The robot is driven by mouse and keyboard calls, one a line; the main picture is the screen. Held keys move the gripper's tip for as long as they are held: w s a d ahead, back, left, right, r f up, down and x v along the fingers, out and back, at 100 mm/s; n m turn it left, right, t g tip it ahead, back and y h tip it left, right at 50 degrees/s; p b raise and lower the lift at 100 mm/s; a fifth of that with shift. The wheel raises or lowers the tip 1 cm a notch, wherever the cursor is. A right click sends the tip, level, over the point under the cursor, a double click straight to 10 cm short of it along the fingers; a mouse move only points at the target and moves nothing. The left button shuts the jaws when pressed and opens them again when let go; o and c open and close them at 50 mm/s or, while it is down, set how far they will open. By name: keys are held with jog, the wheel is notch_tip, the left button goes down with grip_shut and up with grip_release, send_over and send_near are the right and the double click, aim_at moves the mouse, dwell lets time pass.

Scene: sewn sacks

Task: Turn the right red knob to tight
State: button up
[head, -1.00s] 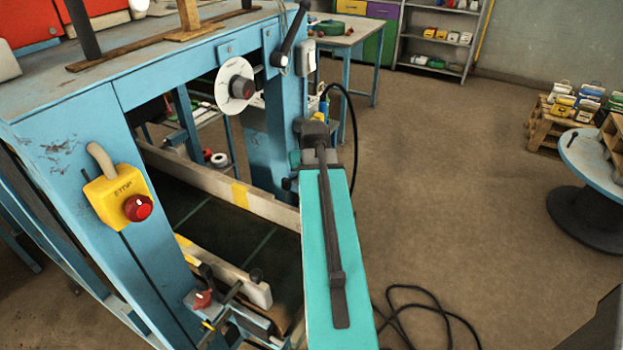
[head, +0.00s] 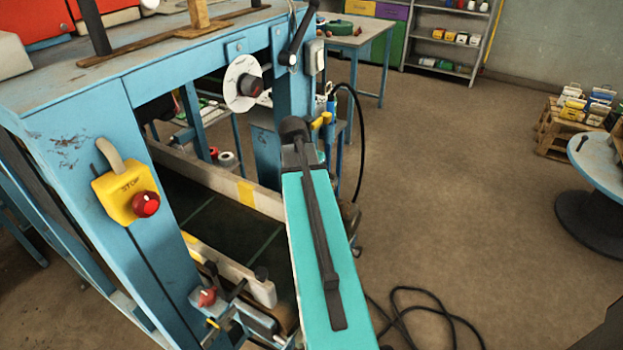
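One red knob (head: 207,297) shows low on the blue sewing frame, on a clamp by the near pale guide rail (head: 232,270). No second such knob is visible; the area behind my arm is hidden. My teal arm link (head: 318,250) reaches from the bottom of the view toward the frame's right leg. My gripper cannot be made out. A dark part (head: 350,215) shows just right of the arm, and I cannot tell what it belongs to.
A yellow stop box (head: 120,195) with a red button (head: 145,203) is on the near leg. A black cable (head: 415,310) lies on the floor. Open floor lies right, before a spool table (head: 600,165).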

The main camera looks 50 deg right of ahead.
dwell(0.3)
jog(key=o, duration=1)
jog(key=shift+o, duration=0.2)
jog(key=b+v, duration=0.1)
jog(key=v, duration=1.1)
jog(key=shift+b, duration=0.4)
